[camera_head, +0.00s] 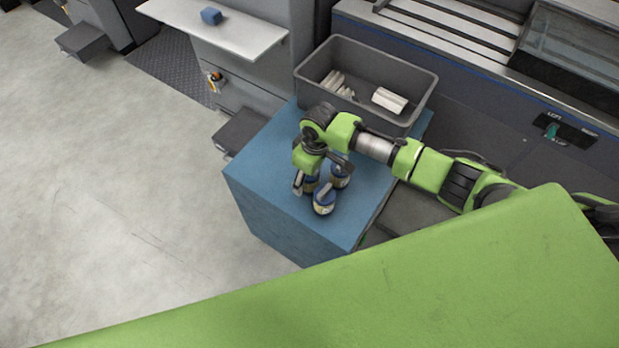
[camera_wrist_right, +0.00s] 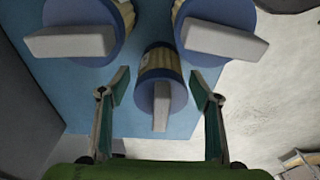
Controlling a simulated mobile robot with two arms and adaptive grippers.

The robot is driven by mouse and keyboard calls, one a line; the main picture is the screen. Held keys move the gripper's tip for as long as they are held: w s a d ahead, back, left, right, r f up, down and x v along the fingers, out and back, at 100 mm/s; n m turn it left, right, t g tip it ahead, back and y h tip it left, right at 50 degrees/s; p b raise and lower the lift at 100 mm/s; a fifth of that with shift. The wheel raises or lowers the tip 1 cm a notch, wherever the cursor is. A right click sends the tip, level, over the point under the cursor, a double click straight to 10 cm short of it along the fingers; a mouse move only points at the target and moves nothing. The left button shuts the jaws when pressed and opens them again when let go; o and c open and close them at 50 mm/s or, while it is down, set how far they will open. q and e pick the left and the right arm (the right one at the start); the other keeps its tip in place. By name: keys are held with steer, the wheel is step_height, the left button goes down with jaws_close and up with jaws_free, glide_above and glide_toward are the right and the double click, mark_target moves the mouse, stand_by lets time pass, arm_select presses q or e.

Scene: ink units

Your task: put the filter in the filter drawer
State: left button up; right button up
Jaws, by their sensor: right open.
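Three filters with blue end caps and pale ribbed sides stand close together on a blue block (camera_head: 270,185). In the head view one filter (camera_head: 324,203) stands at the front and another (camera_head: 340,176) behind it; the third is mostly hidden by my right gripper (camera_head: 318,174). In the right wrist view one filter (camera_wrist_right: 148,100), with a grey tab across its cap, lies between the two open fingers (camera_wrist_right: 160,95), with a gap on each side. Two more filters (camera_wrist_right: 85,35) (camera_wrist_right: 222,32) are beyond the fingertips. I cannot identify the filter drawer. My left gripper is not in view.
A grey crate (camera_head: 310,72) with pale rolls (camera_head: 389,100) stands at the back of the block, behind my right arm. A white shelf (camera_head: 225,35) with a small blue object (camera_head: 211,16) is at upper left. Grey machines line the back.

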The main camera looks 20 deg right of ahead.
steer(key=c, duration=1.4)
